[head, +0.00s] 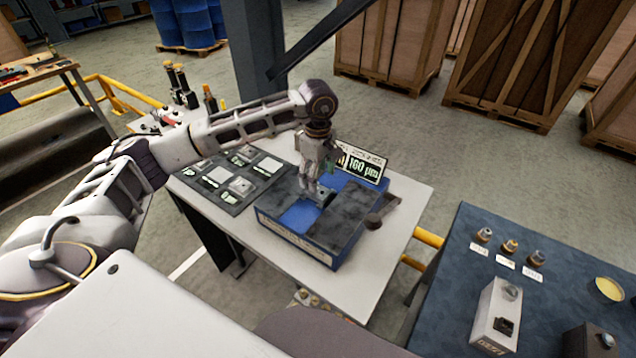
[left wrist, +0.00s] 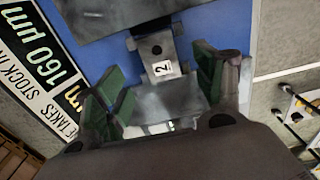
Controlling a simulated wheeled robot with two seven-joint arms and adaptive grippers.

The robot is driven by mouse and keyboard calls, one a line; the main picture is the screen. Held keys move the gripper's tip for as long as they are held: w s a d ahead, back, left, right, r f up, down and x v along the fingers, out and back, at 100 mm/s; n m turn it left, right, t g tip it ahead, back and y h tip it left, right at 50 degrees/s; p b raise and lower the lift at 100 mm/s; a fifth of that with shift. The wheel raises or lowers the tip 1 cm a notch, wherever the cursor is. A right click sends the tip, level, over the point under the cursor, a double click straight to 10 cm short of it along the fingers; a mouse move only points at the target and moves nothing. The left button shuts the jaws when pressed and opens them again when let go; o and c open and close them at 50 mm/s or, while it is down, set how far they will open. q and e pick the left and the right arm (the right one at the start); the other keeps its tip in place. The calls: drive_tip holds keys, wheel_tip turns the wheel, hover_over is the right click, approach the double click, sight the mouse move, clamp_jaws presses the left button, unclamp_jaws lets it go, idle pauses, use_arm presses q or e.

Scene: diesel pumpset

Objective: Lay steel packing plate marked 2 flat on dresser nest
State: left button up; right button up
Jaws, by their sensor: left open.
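My left gripper (head: 313,190) is low over the blue dresser (head: 345,253) on the white table, fingers pointing down. In the left wrist view its two green-padded fingers (left wrist: 160,88) stand apart, open. Between and beyond them is the grey steel plate marked 2 (left wrist: 158,50), its white label readable and a dark hole near its far end. A wider grey metal surface (left wrist: 170,100) is below the label; I cannot tell whether it is part of the plate. The plate appears to lie on or just above the dresser's blue top; contact is unclear. My right gripper is not in view.
A black tray (head: 213,197) with several plates lies left of the dresser. A sign reading 160 µm (head: 362,167) stands behind it, and a dark knob (head: 373,221) sticks out at its right. A blue-topped table (head: 450,275) with fittings is at the right.

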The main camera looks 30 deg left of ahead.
use_arm(q)
wheel_tip(320, 180, up, 7)
idle(0.4)
wheel_tip(320, 180, up, 6)
drive_tip(key=p, duration=0.3)
drive_tip(key=shift+f, duration=0.1)
idle(0.7)
